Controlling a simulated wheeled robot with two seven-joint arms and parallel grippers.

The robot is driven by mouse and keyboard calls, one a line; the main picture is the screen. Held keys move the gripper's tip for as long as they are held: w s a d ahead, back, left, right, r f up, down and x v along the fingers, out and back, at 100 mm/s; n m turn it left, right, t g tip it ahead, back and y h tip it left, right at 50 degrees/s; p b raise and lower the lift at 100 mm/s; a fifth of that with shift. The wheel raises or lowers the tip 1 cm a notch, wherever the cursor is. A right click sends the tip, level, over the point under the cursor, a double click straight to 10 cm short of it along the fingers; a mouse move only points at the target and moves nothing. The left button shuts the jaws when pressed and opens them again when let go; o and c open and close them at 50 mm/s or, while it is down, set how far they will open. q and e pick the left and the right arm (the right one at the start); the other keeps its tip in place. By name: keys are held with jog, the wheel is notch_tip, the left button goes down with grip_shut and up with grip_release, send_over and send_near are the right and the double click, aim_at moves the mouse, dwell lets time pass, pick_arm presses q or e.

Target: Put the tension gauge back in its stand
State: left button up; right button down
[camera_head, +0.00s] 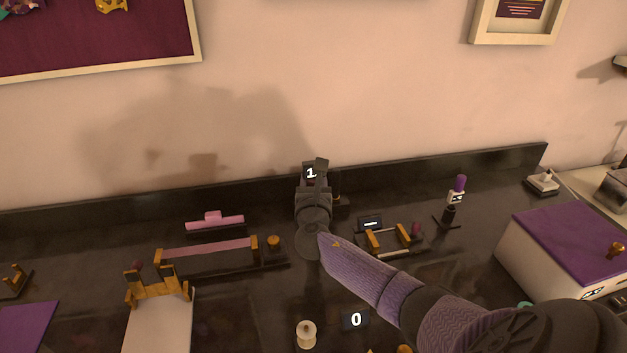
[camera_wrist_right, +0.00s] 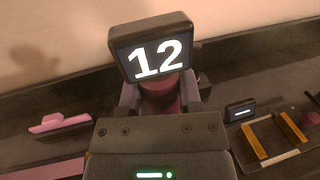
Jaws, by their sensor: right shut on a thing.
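The tension gauge (camera_wrist_right: 151,48) is a dark-framed display reading 12 on a dull pink body. My right gripper (camera_wrist_right: 163,102) is shut on that body, with a finger on each side. In the head view the gauge (camera_head: 310,173) shows at the far end of my right gripper (camera_head: 315,184), near the back ledge, with only part of its number visible. The gauge is tilted slightly in the wrist view. My gripper hides its lower end and whatever is beneath it. I cannot tell which piece is its stand. My left gripper is not in view.
A pink bar piece (camera_head: 214,222) and a long pink-topped fixture (camera_head: 210,249) are on the left. A brass-barred fixture (camera_head: 390,240) and a purple-topped tool (camera_head: 457,190) are right of the gripper. A purple-lidded box (camera_head: 570,235) stands far right. A spool (camera_head: 307,333) is in front.

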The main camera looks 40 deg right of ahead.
jog(key=shift+f+b, duration=0.55)
jog(key=shift+f, duration=0.2)
jog(key=shift+f+b, duration=0.55)
jog(key=shift+f, duration=0.1)
jog(key=shift+f+b, duration=0.4)
jog(key=shift+f, duration=0.1)
jog(key=shift+f+b, duration=0.7)
jog(key=shift+f, duration=0.2)
